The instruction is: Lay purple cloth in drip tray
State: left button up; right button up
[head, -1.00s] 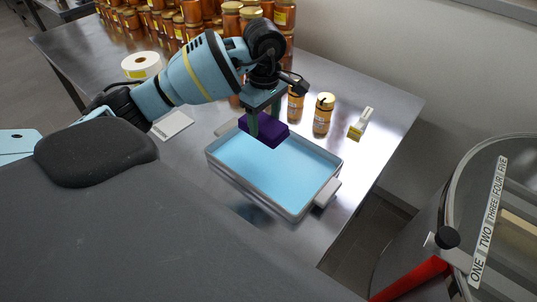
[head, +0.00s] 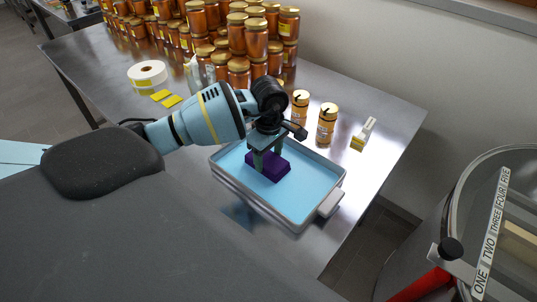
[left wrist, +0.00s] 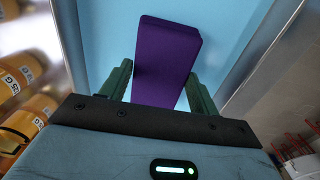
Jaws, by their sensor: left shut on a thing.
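The purple cloth (head: 270,169) is a folded block inside the drip tray, over its light blue floor toward the far left part. The drip tray (head: 256,209) has grey walls and a handle at its right end. My left gripper (head: 266,158) reaches down into the tray and is shut on the cloth. In the left wrist view the cloth (left wrist: 165,62) sits between the two green fingers (left wrist: 158,88). I cannot tell for sure whether the cloth touches the tray floor. My right gripper is not in view.
Two small jars (head: 326,123) and a yellow-and-white brush-like item (head: 363,134) stand behind the tray. Many stacked honey jars (head: 237,38) and a label roll (head: 147,74) are farther back. A steel drum (head: 500,190) stands at the right.

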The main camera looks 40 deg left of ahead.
aim_at(269, 159)
pick_arm(q)
jog(key=o, duration=0.5)
jog(key=shift+f, duration=0.15)
jog(key=o, duration=0.4)
jog(key=shift+o, duration=0.2)
jog(key=shift+r, duration=0.6)
notch_tip(269, 159, up, 11)
jog(key=shift+r, duration=0.15)
